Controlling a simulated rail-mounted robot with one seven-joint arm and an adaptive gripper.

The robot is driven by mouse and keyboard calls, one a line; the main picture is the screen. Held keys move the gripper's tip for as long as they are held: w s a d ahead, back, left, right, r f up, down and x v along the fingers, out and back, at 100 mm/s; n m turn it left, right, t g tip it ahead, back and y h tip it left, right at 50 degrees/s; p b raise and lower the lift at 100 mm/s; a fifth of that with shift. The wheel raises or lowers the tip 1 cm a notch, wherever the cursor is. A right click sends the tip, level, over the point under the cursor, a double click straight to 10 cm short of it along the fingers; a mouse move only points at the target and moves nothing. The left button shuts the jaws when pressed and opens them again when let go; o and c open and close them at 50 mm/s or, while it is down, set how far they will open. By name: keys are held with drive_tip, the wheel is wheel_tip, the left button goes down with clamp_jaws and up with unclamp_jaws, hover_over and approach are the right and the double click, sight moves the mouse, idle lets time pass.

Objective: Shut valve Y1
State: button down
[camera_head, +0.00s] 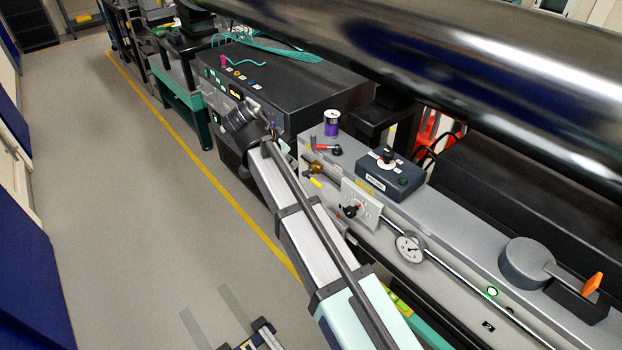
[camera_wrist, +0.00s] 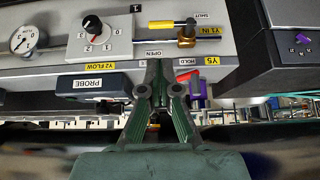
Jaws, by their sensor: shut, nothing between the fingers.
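Valve Y1 is the brass valve (camera_wrist: 187,41) beside the "Y1 IN" label in the wrist view. Its yellow handle (camera_wrist: 161,26) points left, along the panel. The "SHUT" and "OPEN" marks are printed near it. In the head view the brass valve (camera_head: 314,168) sits on the near face of the grey bench, with its yellow handle tip (camera_head: 316,183) below. My gripper (camera_wrist: 157,72) is shut and empty in the wrist view, its fingertips below the handle in the picture and apparently apart from it. In the head view my arm hides most of the gripper.
A red lever (camera_wrist: 187,75) by the "Y5" label is close right of my fingers. The Y2 flow knob (camera_wrist: 92,24), the gauge (camera_wrist: 25,39) and the probe box (camera_wrist: 93,86) are left. A dark instrument box (camera_head: 285,90) stands beyond; floor (camera_head: 130,220) is clear left.

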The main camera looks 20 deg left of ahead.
sight(315, 184)
drive_tip(key=p+x, duration=0.3)
drive_tip(key=x, duration=1.1)
drive_tip(key=shift+s+d+f, duration=0.1)
drive_tip(key=shift+f, duration=0.05)
drive_tip(key=shift+f+b, duration=0.1)
drive_tip(key=shift+b, duration=0.45)
